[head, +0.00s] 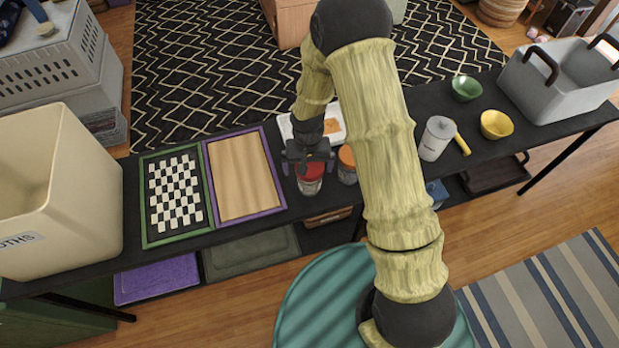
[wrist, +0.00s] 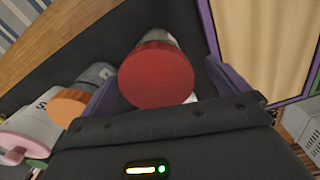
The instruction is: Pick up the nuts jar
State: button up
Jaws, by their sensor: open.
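A clear jar with a red lid (head: 311,186) stands on the black table, directly below my gripper (head: 308,166). In the wrist view its red lid (wrist: 156,77) lies between my two purple fingers, which are open and apart from it on both sides. I cannot tell how far the fingertips reach down beside the lid. A similar jar with an orange lid (head: 347,175) stands just to its right; it also shows in the wrist view (wrist: 70,104), outside the fingers. No label is readable, so I cannot tell which jar holds nuts.
A purple-framed wooden board (head: 281,205) and checkered board (head: 146,200) lie left of the jars. A white tray (head: 284,128) sits behind. A cream bin (head: 90,190) stands left.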

jog(key=shift+d+f+p, duration=0.2)
jog(key=shift+f+p, duration=0.3)
jog(key=shift+f, duration=1.8)
jog(key=c, duration=1.1)
jog(key=shift+o, duration=0.2)
jog(key=shift+w+r, duration=0.1)
notch_tip(320, 180, up, 10)
jog(key=shift+f+b, duration=0.1)
jog(key=shift+b, duration=0.6)
